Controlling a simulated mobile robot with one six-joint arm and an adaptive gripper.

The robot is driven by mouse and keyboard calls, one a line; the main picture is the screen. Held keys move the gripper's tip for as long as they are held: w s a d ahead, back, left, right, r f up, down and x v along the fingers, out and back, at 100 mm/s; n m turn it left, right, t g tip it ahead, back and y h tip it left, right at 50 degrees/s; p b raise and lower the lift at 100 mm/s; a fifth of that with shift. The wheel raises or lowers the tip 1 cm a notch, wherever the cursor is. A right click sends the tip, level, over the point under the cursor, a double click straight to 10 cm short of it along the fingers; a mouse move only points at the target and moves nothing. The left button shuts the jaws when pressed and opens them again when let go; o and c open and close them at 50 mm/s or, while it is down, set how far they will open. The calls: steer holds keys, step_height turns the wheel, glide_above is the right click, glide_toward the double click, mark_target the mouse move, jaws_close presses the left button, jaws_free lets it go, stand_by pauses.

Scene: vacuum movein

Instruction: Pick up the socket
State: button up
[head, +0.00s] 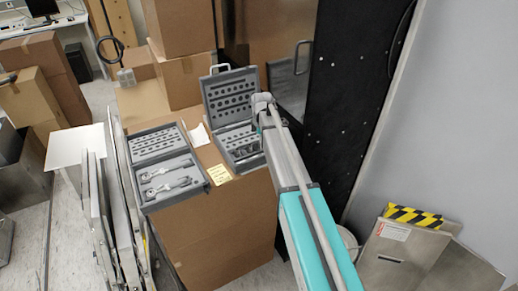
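An open grey socket case (232,88) stands on the right part of a cardboard box top, its lid upright at the back. Its lower tray has rows of holes with small dark sockets (244,149) in it; they are too small to tell apart, and which one the task means cannot be told. My arm comes in from the lower right. My gripper (260,125) is over the right side of this case, and the arm hides part of the tray. The fingers are too small and covered to tell whether they are open or shut, or hold anything.
A second open grey case (164,143) with wrenches (170,187) lies to the left on the box (222,235). A yellow note (219,175) lies between the cases. Stacked boxes (180,80) stand behind, a black panel (345,90) to the right, leaning boards (110,200) to the left.

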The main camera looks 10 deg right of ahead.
steer(key=shift+f, duration=0.2)
stand_by(0.5)
jaws_close()
